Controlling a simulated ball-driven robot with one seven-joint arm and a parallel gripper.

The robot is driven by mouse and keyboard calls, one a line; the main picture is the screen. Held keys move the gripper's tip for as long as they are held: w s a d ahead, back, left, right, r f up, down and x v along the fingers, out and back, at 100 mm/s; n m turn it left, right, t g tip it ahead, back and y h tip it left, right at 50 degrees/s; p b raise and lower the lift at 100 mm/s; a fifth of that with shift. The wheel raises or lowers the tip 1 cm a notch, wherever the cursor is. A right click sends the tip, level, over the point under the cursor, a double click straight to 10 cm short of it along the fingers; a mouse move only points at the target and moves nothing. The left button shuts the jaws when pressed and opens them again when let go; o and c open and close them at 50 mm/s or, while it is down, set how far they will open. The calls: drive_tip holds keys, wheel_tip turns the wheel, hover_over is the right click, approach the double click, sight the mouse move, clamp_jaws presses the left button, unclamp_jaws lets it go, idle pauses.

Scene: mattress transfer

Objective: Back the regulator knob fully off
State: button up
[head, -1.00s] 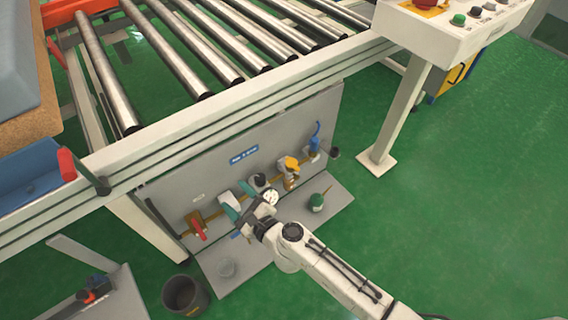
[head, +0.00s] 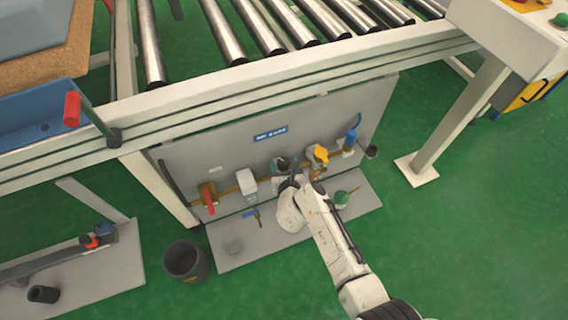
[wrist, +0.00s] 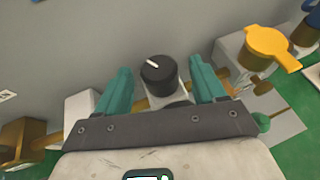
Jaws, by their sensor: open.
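The regulator knob (wrist: 158,74) is black and round with a white pointer line on its top. In the wrist view it stands between the two teal fingers of my gripper (wrist: 160,66), with a visible gap on each side. My gripper is open around the knob and does not visibly touch it. In the head view my gripper (head: 286,168) is at the middle of the pipe line on the grey panel (head: 215,150), and it largely hides the knob.
A red-handled valve (head: 208,198) and a white unit (head: 246,184) are left of my gripper. A yellow-handled valve (head: 318,155) and a blue part (head: 351,137) are right. A green-topped container (head: 341,199) stands on the base plate. The roller conveyor frame (head: 240,80) overhangs the panel.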

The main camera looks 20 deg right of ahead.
drive_tip(key=shift+x, duration=1.1)
drive_tip(key=shift+c, duration=0.2)
drive_tip(key=c, duration=0.9)
